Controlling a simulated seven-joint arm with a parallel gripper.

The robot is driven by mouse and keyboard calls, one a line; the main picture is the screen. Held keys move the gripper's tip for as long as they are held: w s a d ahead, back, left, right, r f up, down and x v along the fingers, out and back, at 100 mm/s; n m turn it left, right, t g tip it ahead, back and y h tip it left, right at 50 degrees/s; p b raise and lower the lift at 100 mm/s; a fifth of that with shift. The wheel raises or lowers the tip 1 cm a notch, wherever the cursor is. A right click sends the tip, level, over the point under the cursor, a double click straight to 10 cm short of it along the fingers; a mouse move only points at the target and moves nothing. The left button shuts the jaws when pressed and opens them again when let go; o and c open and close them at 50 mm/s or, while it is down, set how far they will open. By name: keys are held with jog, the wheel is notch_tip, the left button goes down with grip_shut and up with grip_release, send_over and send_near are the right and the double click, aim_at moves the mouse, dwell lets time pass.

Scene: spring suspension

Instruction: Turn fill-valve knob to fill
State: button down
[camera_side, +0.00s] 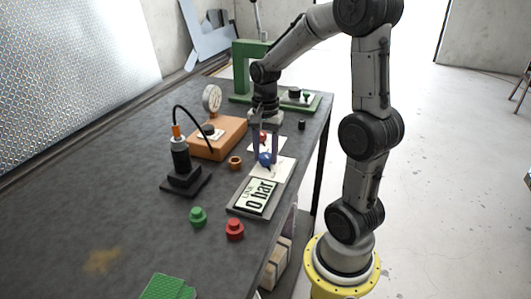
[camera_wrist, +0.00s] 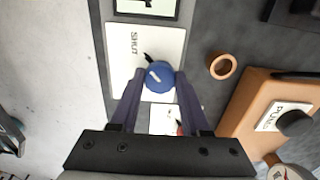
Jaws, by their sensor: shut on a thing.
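A round blue knob (camera_wrist: 160,79) with a white mark on its top sits on a white plate (camera_wrist: 121,80) lettered SHUT. A small black pointer sticks out from the knob toward the upper left, near the SHUT lettering. My gripper (camera_wrist: 159,76) is shut on the blue knob, one fingertip on each side. In the side view, my gripper (camera_side: 265,156) reaches straight down to the blue knob (camera_side: 265,160). A red knob (camera_side: 262,135) stands behind it, partly hidden by my fingers. No fill marking can be read.
A display (camera_side: 256,196) in front of the plate reads 0 bar. An orange box (camera_side: 218,140) with a gauge (camera_side: 212,98), an orange ring (camera_side: 235,162) and a black stand (camera_side: 183,178) are to the left. Green (camera_side: 198,216) and red (camera_side: 235,230) pieces lie nearer.

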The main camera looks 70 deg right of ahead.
dwell(0.3)
jog(key=n, duration=0.4)
jog(key=shift+n, duration=0.4)
jog(key=n, duration=0.4)
jog(key=shift+n, duration=0.3)
jog(key=n, duration=0.4)
jog(key=shift+n, duration=2.1)
jog(key=shift+r, duration=0.1)
jog(key=shift+c, duration=1.9)
grip_release()
